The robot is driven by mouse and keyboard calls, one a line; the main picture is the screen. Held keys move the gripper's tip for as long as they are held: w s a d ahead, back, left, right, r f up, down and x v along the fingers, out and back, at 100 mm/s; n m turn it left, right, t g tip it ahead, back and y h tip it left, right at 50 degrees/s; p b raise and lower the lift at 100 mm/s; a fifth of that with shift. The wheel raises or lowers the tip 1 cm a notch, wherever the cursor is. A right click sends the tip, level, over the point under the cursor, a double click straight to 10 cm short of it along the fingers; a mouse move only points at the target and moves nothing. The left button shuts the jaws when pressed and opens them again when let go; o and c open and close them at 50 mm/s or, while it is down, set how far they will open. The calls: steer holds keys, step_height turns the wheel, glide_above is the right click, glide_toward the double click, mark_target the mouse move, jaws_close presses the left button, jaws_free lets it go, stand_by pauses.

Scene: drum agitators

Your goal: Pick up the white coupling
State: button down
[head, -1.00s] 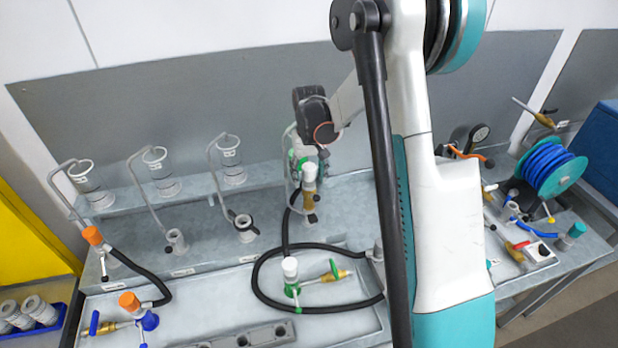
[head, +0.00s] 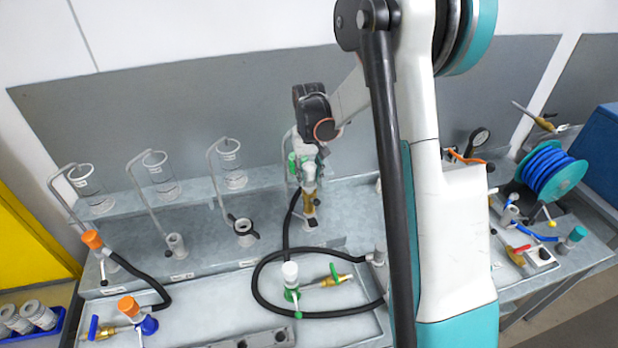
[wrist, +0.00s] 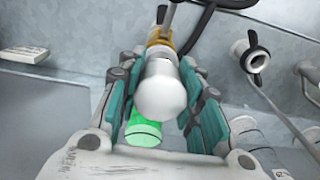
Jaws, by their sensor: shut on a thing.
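The white coupling (wrist: 162,92) is between the two finger pads of my gripper (wrist: 163,95) in the wrist view. The pads are teal-lined and sit on both sides of it. My gripper is shut on it. Its rounded white end faces the camera. A brass part (wrist: 160,45) shows beyond it, and a green part (wrist: 143,131) lies just below it. In the head view my gripper (head: 306,158) is over the coupling (head: 309,174) at the rear stand, above a brass fitting (head: 309,204). The brass fitting's lower end meets the rear ledge.
A second white-topped fitting (head: 290,270) with green parts stands on the front bench, ringed by a black hose (head: 257,285). Several clear cylinders (head: 163,175) with bent pipes stand left. Orange-capped fittings (head: 130,306) are front left. A blue hose reel (head: 551,170) stands right.

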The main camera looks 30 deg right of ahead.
step_height(320, 180, up, 18)
stand_by(0.4)
steer(key=shift+r, duration=0.15)
steer(key=shift+a, duration=0.1)
